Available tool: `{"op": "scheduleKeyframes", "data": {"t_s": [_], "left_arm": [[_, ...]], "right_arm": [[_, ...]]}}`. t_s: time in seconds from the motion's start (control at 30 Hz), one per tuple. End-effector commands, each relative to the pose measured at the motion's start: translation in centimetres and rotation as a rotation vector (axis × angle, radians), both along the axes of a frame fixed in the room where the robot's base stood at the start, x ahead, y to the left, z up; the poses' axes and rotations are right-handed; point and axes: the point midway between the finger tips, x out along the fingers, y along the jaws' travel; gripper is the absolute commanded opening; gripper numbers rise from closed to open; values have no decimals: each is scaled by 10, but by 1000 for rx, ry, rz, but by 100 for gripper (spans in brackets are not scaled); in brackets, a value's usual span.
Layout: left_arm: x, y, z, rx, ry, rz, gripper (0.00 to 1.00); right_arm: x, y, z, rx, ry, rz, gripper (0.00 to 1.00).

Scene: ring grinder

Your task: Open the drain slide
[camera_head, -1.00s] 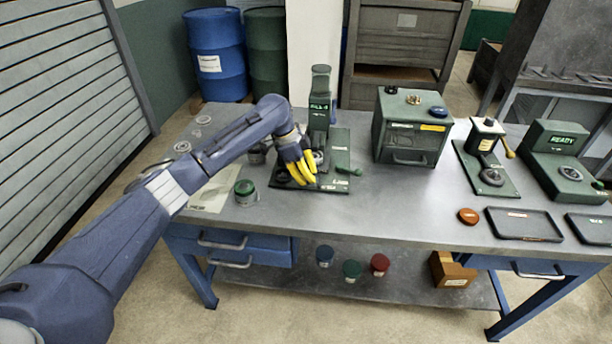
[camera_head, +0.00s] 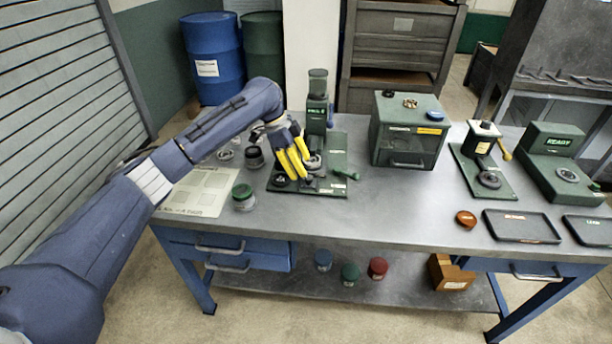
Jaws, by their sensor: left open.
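A green machine (camera_head: 319,116) with a small lit display stands on a dark green base plate (camera_head: 332,158) at the left of the bench. A small green handle (camera_head: 345,175) sticks out at the plate's right side. I cannot tell for sure whether this is the drain slide. My left gripper (camera_head: 297,170) has yellow fingers and is open, pointing down over the plate in front of the machine, left of the handle. The fingers partly cover a round metal part (camera_head: 315,161). A dark round part (camera_head: 280,181) lies at the plate's front left. My right gripper is not in view.
A green-lidded jar (camera_head: 243,197) and a dark jar (camera_head: 255,157) stand left of the plate. A green box (camera_head: 407,140), a hand-press device (camera_head: 484,160) and a READY unit (camera_head: 562,160) stand to the right.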

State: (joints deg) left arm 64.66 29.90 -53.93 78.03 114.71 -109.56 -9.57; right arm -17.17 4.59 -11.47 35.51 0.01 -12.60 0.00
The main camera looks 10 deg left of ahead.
Motion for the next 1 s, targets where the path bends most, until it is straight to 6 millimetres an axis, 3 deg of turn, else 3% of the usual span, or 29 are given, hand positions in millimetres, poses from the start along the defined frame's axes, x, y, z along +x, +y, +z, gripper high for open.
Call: {"op": "scheduleKeyframes", "data": {"t_s": [0.3, 0.53, 0.9, 1.0], "left_arm": [[-1, 21, 42, 4, -3, 3, 47], [-2, 26, 54, 5, 0, 4, 47], [-2, 28, 56, 5, 0, 4, 47], [4, 33, 69, 5, -2, 7, 47]], "right_arm": [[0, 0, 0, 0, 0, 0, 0], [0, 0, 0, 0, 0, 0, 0], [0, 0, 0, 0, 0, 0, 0], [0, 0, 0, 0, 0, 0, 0]]}}
